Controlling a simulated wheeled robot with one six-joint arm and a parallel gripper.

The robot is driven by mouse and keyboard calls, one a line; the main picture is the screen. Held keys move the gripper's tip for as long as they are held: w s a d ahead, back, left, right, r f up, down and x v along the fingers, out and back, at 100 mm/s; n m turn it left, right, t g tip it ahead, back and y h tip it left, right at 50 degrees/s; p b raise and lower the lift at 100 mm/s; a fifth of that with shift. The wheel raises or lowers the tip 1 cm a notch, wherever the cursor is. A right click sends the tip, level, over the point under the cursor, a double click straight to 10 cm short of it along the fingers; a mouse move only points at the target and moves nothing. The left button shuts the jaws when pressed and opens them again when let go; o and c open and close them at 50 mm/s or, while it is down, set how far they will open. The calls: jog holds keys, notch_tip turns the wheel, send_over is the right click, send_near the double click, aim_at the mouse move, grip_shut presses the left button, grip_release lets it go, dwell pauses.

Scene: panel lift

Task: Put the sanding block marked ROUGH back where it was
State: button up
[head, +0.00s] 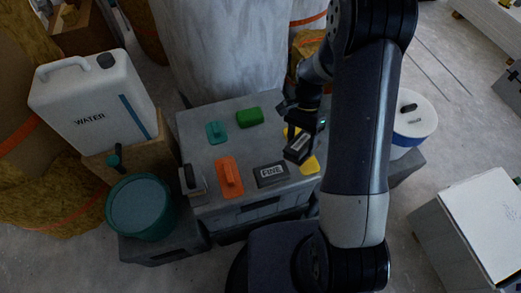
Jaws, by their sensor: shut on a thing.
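My gripper (302,131) is shut on a dark block (297,149) with a light label, over the right part of the grey box top (205,158). The label's lettering is too small to read, so I cannot tell from it whether this is the ROUGH block. A similar dark block marked FINE (270,174) lies on the box top, near the front edge, to the left of and nearer than the held block. I cannot tell how high the held block is above the top. My arm hides part of the right side.
On the box top are an orange tool (230,178), a teal tool (216,132), a green block (249,117), a metal-and-black tool (192,184) and a yellow piece (311,166). A water canister (92,105) and teal bucket (141,208) stand left. A white tub (413,116) stands right.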

jog(key=w+a+f+m+t+y+b, duration=0.1)
jog(key=w+a+m+t+y, duration=0.15)
jog(key=a, duration=0.35)
jog(key=m+t+b, duration=0.2)
jog(key=m, duration=0.1)
send_over(256, 149)
jog(key=d, duration=0.1)
jog(key=shift+y, duration=0.45)
notch_tip(256, 149, down, 5)
jog(key=shift+w+d+r, duration=0.15)
jog(key=shift+r, duration=0.05)
jog(key=shift+f+b, duration=0.3)
jog(key=shift+f, duration=1.9)
jog(key=shift+c, duration=0.4)
jog(key=o, duration=1.1)
jog(key=shift+r, duration=0.1)
jog(key=p+v, duration=0.1)
jog(key=v, duration=1.1)
jog(key=shift+w+d+p, duration=0.1)
jog(key=shift+p, duration=0.25)
